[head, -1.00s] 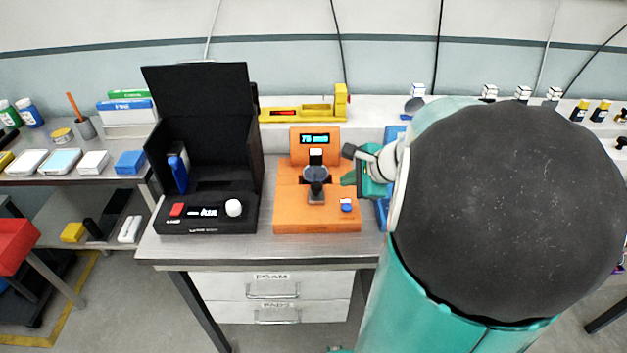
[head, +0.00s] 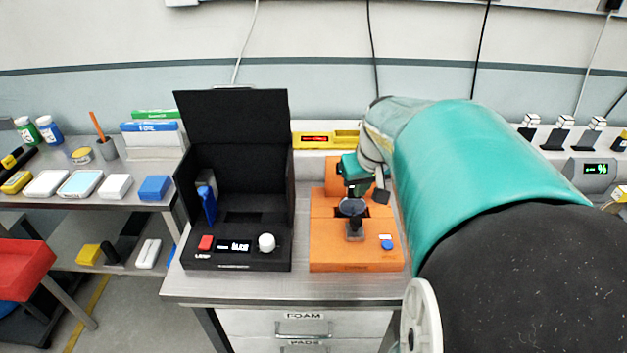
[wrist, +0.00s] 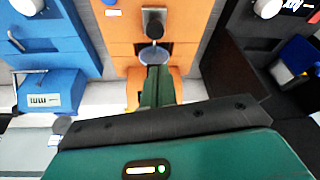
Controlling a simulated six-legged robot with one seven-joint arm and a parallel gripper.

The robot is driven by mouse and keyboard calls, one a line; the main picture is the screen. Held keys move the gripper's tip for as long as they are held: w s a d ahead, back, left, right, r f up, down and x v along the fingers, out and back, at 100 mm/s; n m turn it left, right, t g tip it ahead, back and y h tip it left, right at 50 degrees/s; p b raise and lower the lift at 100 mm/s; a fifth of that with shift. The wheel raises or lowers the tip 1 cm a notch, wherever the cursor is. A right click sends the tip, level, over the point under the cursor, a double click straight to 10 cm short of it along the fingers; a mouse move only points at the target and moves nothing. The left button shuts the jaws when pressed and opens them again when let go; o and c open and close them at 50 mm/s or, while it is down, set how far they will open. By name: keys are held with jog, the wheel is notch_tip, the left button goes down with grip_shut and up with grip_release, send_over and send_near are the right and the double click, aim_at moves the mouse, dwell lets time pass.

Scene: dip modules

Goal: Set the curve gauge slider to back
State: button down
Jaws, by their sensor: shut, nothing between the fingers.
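The orange instrument (head: 325,245), which appears to be the curve gauge, stands on the metal bench right of the black box. A dark upright knob (head: 354,229) with a round grey disc (head: 352,207) stands on its middle; I take the knob to be the slider. Both show in the wrist view, the knob (wrist: 153,22) beyond the disc (wrist: 153,55). My gripper (head: 356,188) is above the instrument's rear part, just behind the disc. In the wrist view, the gripper (wrist: 157,72) is shut and empty, its tips close to the disc. Contact cannot be told. My arm hides the instrument's display.
The open black box (head: 235,180) stands close on the left. A blue device (wrist: 55,40) stands on the instrument's other side, and shows in the wrist view. A yellow instrument (head: 345,139) lies behind on the shelf. A side table on the left holds bottles and boxes.

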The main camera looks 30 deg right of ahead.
aim_at(352, 224)
jog(key=x, duration=1)
jog(key=shift+f, duration=0.1)
jog(key=s+a, duration=0.2)
jog(key=s, duration=0.1)
jog(key=shift+s+a, duration=0.1)
jog(key=shift+s, duration=0.05)
jog(key=shift+s+a, duration=0.35)
jog(key=shift+s, duration=0.2)
